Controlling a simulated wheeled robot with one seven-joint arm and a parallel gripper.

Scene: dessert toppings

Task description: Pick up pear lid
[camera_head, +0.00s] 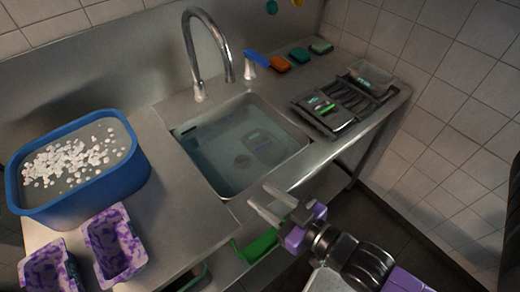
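I cannot tell for sure which thing is the pear lid. A flat dark piece with a green label (323,108) lies on the black drying rack (352,97) at the right of the counter. A clear container with a green label (371,78) stands at the rack's back right. A clear, flat piece with a green mark (259,143) lies in the sink. My gripper (258,194) is in front of the sink's front edge, pointing toward the upper left. Its fingers are apart, and I see nothing between them.
The sink (205,165) has a tall curved faucet (190,50). A blue tub of white bits (110,180) and two purple-patterned containers (114,243) stand left. A green thing (262,243) is below the counter.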

